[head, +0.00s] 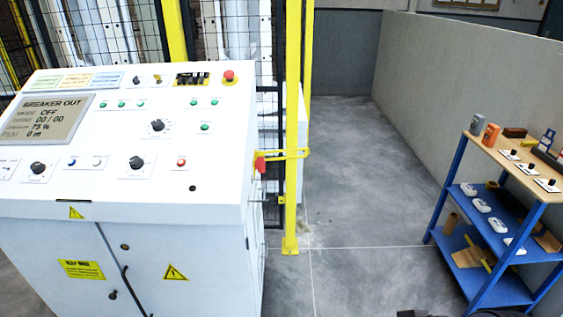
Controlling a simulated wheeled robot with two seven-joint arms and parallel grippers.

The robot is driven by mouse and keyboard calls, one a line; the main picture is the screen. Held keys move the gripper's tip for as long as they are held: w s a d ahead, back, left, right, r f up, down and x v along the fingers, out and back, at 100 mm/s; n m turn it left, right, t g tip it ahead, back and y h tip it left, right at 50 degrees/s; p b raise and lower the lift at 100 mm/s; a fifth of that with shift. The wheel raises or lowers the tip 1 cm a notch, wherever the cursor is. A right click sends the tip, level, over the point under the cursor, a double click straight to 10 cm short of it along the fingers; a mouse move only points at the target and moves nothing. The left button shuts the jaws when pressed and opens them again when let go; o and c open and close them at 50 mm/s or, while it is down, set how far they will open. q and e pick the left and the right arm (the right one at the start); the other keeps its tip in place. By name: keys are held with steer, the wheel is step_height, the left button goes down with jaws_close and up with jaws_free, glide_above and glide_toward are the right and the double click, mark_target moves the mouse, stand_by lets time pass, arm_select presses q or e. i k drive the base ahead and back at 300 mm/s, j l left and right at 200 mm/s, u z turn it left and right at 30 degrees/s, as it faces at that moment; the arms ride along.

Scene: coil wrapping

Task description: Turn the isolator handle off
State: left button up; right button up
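A white control console (225,120) stands at the left, its screen reading BREAKER OUT and OFF. On its right side is a small red handle (260,164) on a yellow mount, which looks like the isolator handle. It is seen nearly edge-on, so I cannot tell its exact turn position. A yellow bar from the fence post reaches close to it; I cannot tell if they touch. Neither of my grippers can be made out in the head view. A dark shape at the bottom edge is too cut off to identify.
A yellow post (292,215) and black mesh fence stand just right of the console. A blue shelf rack (445,185) with a wooden top and small items stands at the right, before a grey wall (470,75). The grey floor (365,210) between is clear.

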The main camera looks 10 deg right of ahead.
mark_target(259, 163)
steer(key=l+u, duration=0.2)
steer(key=l, duration=0.75)
steer(key=i+l, duration=0.15)
steer(key=i, duration=0.45)
steer(key=i+l+u, duration=0.1)
steer(key=i, duration=0.55)
